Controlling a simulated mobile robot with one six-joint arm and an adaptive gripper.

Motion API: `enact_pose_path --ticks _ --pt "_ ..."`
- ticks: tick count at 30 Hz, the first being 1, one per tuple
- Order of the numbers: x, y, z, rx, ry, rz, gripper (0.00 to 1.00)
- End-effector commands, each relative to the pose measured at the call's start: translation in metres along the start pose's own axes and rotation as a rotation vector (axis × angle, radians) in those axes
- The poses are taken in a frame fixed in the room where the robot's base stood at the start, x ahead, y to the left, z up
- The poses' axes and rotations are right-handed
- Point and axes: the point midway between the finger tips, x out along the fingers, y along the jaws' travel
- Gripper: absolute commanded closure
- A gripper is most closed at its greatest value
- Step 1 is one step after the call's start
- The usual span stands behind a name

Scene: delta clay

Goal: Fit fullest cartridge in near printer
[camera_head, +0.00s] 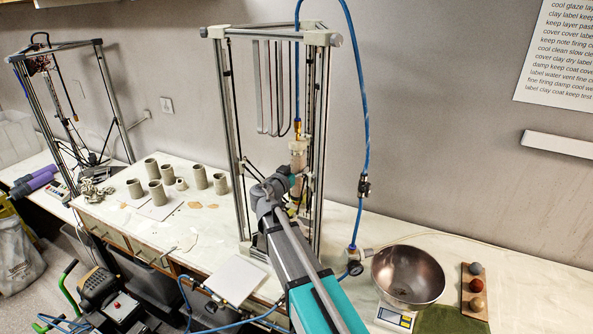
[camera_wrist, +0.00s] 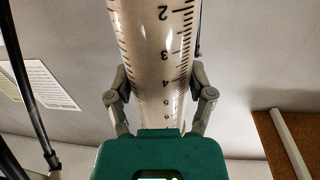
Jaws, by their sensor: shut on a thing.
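The near printer (camera_head: 228,110) is a tall metal frame standing on the white bench. A clear cartridge (camera_head: 298,157) with pale clay in it stands upright inside its frame. The blue air hose with a brass fitting (camera_head: 297,128) comes down to the cartridge's top; I cannot tell whether they are joined. My gripper (camera_head: 296,178) reaches into the printer from the front and is shut around the cartridge. In the wrist view my gripper (camera_wrist: 159,82) has a finger on each side of the cartridge (camera_wrist: 160,50), whose black scale shows. The cartridge's lower end is hidden in the head view.
A second printer (camera_head: 98,85) stands at the far left, with a purple-ended tube (camera_head: 35,181) near it. Several clay cups (camera_head: 157,193) stand left of the near printer. A steel bowl (camera_head: 408,275) on a scale and a board of balls (camera_head: 475,290) stand right.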

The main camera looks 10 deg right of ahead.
Motion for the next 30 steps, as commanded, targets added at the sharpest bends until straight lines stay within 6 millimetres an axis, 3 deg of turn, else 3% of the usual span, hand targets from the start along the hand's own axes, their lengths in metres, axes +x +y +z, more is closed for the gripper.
enact_pose_path --ticks 30 --pt "0.0006 0.0010 0.0095 -0.001 0.001 0.002 0.92"
